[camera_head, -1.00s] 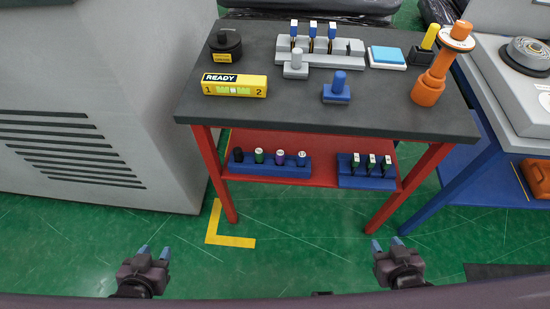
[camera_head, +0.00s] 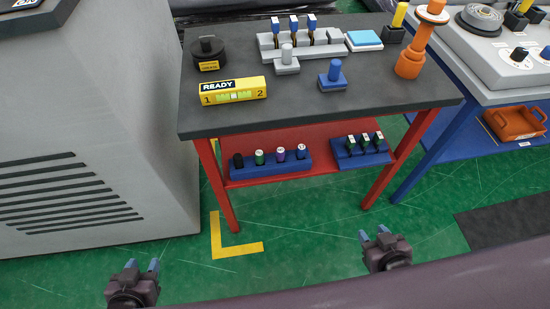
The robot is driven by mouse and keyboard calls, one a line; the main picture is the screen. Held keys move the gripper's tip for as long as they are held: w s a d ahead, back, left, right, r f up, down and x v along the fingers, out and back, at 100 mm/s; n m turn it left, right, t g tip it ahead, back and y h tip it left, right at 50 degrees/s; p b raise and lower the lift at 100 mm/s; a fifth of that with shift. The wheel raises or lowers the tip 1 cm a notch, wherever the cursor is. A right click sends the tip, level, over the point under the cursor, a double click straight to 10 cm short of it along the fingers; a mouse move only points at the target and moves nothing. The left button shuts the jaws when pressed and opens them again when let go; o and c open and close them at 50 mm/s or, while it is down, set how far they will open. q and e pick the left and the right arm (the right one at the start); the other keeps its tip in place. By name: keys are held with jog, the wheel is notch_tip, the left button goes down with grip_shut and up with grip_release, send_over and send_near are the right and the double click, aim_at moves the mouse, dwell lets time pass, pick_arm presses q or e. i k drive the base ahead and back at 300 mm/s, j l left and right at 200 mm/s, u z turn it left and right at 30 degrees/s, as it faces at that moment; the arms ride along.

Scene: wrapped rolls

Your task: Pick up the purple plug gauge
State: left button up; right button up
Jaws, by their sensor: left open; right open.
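The purple plug gauge (camera_head: 280,155) stands upright in a blue rack (camera_head: 270,172) on the red lower shelf of the table. Its top is whitish. A black gauge (camera_head: 238,161) and a green gauge (camera_head: 259,157) stand to its left in the same rack, and a blue gauge (camera_head: 301,152) to its right. My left gripper (camera_head: 142,266) is open and empty, low at the left, well apart from the rack. My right gripper (camera_head: 373,235) is open and empty above the green floor, in front of the table and right of the rack.
The dark tabletop (camera_head: 400,88) overhangs the red shelf (camera_head: 325,160). A second blue rack (camera_head: 362,152) holds several green-marked tools on the shelf. Red table legs (camera_head: 228,205) bound the shelf. A grey machine (camera_head: 120,130) stands at left, a blue bench (camera_head: 440,165) at right. Open floor lies in front.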

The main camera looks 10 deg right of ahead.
aim_at(280, 152)
jog(key=j+z, duration=0.15)
jog(key=j, duration=0.3)
jog(key=j+z, duration=0.15)
jog(key=j, duration=0.3)
jog(key=k+j+z, duration=0.15)
jog(key=j, duration=0.3)
jog(key=k+j+z, duration=0.15)
jog(key=j, duration=0.3)
jog(key=i, duration=0.05)
